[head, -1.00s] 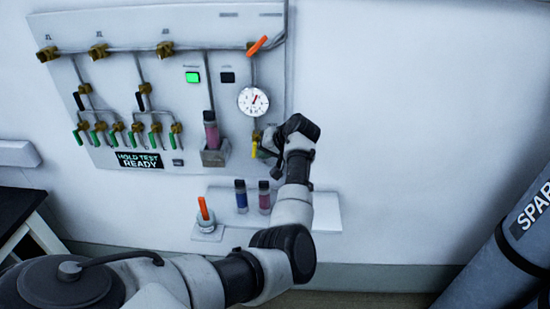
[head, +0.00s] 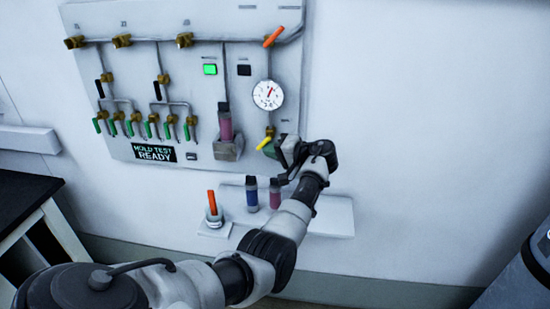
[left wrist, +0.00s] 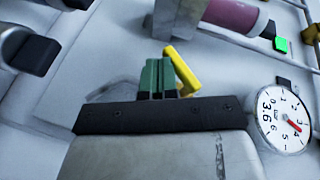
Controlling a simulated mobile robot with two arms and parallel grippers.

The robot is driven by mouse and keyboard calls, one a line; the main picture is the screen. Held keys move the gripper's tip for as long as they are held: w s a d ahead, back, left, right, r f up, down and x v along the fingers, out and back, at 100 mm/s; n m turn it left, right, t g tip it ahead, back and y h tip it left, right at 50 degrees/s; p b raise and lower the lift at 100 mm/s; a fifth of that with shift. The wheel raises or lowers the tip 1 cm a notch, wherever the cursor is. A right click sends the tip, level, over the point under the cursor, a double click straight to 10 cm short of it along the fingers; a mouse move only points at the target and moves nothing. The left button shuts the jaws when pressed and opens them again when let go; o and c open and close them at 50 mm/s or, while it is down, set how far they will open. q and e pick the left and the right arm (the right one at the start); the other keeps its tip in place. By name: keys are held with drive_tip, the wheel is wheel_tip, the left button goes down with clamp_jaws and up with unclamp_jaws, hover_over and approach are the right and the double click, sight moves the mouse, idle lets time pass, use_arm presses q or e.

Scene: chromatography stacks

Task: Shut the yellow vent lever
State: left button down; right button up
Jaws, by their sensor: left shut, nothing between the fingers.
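The yellow vent lever (head: 265,143) sits below the round gauge (head: 268,94) on the wall panel. Its handle slants down and to the left from its brass valve. My left gripper (head: 282,150) is just right of the handle, its fingers shut and empty. In the left wrist view the green fingertips (left wrist: 157,76) are together, right beside the bent yellow lever (left wrist: 183,70). I cannot tell whether they touch it. My right gripper is not in view.
An orange lever (head: 274,37) is above the gauge. A pink column (head: 225,124) stands in a holder left of the yellow lever. Below are a shelf (head: 330,215) with two vials and an orange-handled item (head: 212,203). The wall to the right is clear.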

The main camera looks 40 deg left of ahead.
use_arm(q)
drive_tip(key=y+b, duration=0.1)
drive_tip(key=b, duration=0.1)
drive_tip(key=a+m+y+b, duration=0.1)
drive_tip(key=y, duration=0.1)
drive_tip(key=s+m+y+b, duration=0.1)
drive_tip(key=y+b, duration=0.1)
drive_tip(key=shift+a+f+g+b, duration=0.15)
drive_tip(key=shift+f+g+b, duration=0.15)
drive_tip(key=shift+g, duration=0.1)
drive_tip(key=shift+s+a+r+m+y+b, duration=0.15)
drive_tip(key=shift+m+y+b, duration=0.15)
drive_tip(key=shift+y+b, duration=0.25)
drive_tip(key=shift+w+a+r+m+y+b, duration=0.1)
drive_tip(key=shift+m+y+b, duration=0.2)
drive_tip(key=shift+y+b, duration=0.2)
drive_tip(key=shift+s+a+r+m+t+y+b, duration=0.1)
drive_tip(key=shift+a+r+m+t+y+b, duration=0.15)
drive_tip(key=shift+m+y+b, duration=0.35)
drive_tip(key=shift+d, duration=0.1)
